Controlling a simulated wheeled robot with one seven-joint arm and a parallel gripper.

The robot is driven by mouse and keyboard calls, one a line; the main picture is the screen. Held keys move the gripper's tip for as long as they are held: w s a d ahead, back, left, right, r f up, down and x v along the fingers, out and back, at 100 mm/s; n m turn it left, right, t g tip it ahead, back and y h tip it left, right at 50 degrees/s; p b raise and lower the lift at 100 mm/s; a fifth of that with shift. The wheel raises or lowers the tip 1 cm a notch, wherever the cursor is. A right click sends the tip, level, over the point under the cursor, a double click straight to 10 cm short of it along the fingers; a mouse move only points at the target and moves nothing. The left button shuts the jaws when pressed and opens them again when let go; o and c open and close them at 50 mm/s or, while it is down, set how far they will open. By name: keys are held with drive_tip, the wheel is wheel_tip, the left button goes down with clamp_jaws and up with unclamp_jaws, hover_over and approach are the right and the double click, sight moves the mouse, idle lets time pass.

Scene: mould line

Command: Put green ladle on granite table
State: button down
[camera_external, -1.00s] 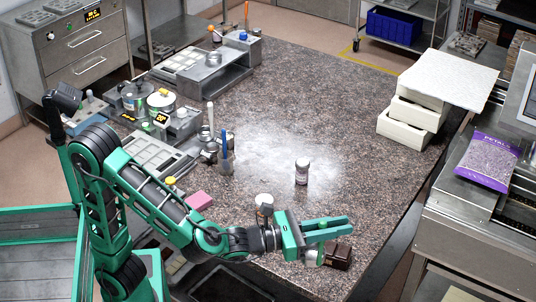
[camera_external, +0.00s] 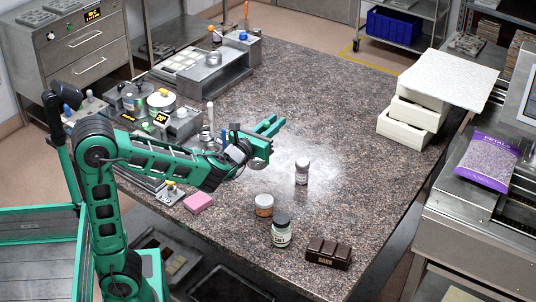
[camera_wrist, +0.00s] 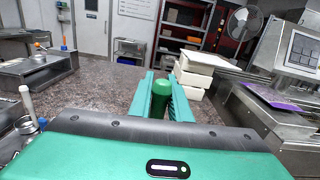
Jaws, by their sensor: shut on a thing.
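My gripper (camera_external: 272,125) is shut on the green ladle (camera_wrist: 161,93). In the wrist view its rounded green handle end stands between the two green fingers; its lower part is hidden. In the external view I cannot make the ladle out against my green fingers. The granite table (camera_external: 340,110) is a speckled brown slab, and my gripper is over its left-middle part. I cannot tell whether the ladle touches the table.
White moulds (camera_external: 410,118) are stacked at the right. The table's middle and back are clear.

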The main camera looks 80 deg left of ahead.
drive_tip(key=s+a+n+g+y, duration=0.6)
drive_tip(key=s+a+g, duration=0.4)
drive_tip(key=s+a, duration=1.7)
drive_tip(key=shift+n+h, duration=0.5)
drive_tip(key=f, duration=0.1)
drive_tip(key=s+d+f, duration=0.1)
drive_tip(key=f, duration=0.1)
drive_tip(key=d+f, duration=0.1)
drive_tip(key=f, duration=0.1)
drive_tip(key=shift+s+d, duration=0.15)
drive_tip(key=shift+s, duration=0.15)
drive_tip(key=shift+f, duration=0.1)
drive_tip(key=w+d+f, duration=0.4)
drive_tip(key=w+f, duration=0.6)
drive_tip(key=f, duration=0.1)
drive_tip(key=shift+w, duration=0.4)
drive_tip(key=shift+d, duration=0.1)
